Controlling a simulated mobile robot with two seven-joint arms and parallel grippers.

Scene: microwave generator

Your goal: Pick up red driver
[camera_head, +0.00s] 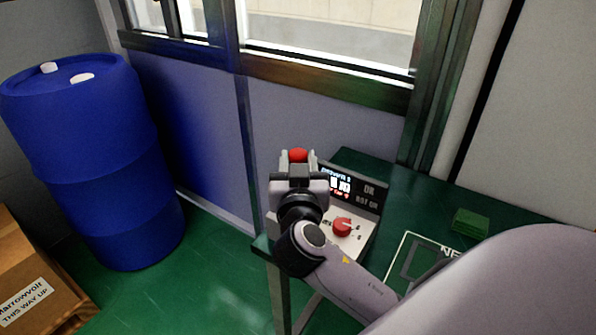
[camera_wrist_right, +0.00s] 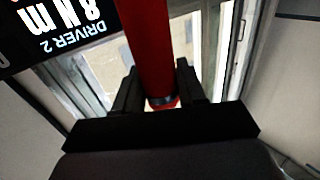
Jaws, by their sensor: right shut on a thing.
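The red driver (camera_wrist_right: 150,50) runs between the two black fingers of my right gripper (camera_wrist_right: 160,88) in the right wrist view. In the head view its red end (camera_head: 298,155) shows just beyond the right gripper (camera_head: 298,165). My right gripper is shut on it, in front of the wall and at the left side of the control box. Most of the driver is hidden behind the gripper in the head view. My left gripper is not in view.
A control box with a screen and a red knob (camera_head: 342,227) stands on a green table (camera_head: 405,195). A green block (camera_head: 470,222) lies on the table at the right. A blue barrel (camera_head: 95,150) and a cardboard box (camera_head: 35,270) stand at the left.

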